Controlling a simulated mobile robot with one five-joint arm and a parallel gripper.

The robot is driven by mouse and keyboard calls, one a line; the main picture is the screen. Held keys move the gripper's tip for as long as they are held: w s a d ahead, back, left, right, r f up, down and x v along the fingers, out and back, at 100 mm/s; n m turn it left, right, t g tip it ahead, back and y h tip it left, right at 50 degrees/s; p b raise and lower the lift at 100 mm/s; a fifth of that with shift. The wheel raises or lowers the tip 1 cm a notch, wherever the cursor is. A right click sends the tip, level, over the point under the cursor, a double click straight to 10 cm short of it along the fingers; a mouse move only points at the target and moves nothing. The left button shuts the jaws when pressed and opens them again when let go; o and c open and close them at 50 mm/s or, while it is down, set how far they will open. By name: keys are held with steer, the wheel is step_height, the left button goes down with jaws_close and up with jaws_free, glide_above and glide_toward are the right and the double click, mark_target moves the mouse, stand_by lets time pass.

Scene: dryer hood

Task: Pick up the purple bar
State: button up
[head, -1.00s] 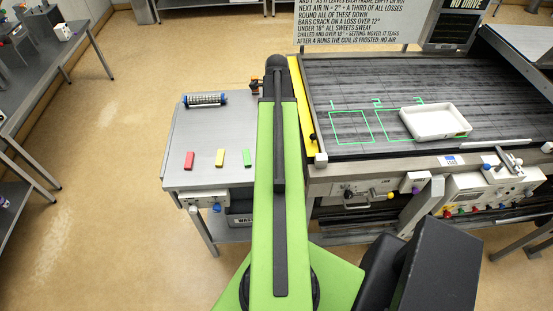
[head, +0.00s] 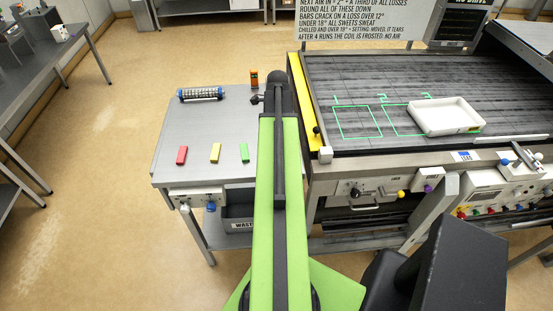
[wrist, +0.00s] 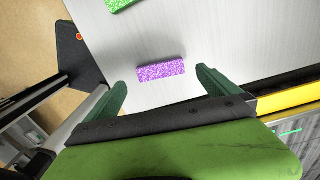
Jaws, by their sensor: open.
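The purple bar (wrist: 161,71) is a short speckled block lying on the light grey table top in the wrist view. It is not visible in the head view, where my arm covers part of the table. My gripper (wrist: 160,76) is open, with one green finger on each side of the bar in the picture. There are gaps between the bar and both fingers. How high the fingertips are above the table is hard to tell.
A green bar (head: 244,153), a yellow bar (head: 215,153) and a red bar (head: 182,155) lie on the side table (head: 200,130). The dark belt with a white tray (head: 445,116) is to the right.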

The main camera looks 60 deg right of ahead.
step_height(320, 180, down, 5)
steer(key=b, duration=0.5)
steer(key=shift+f, duration=0.2)
steer(key=shift+r, duration=0.2)
steer(key=shift+c, duration=0.4)
steer(key=c, duration=1.2)
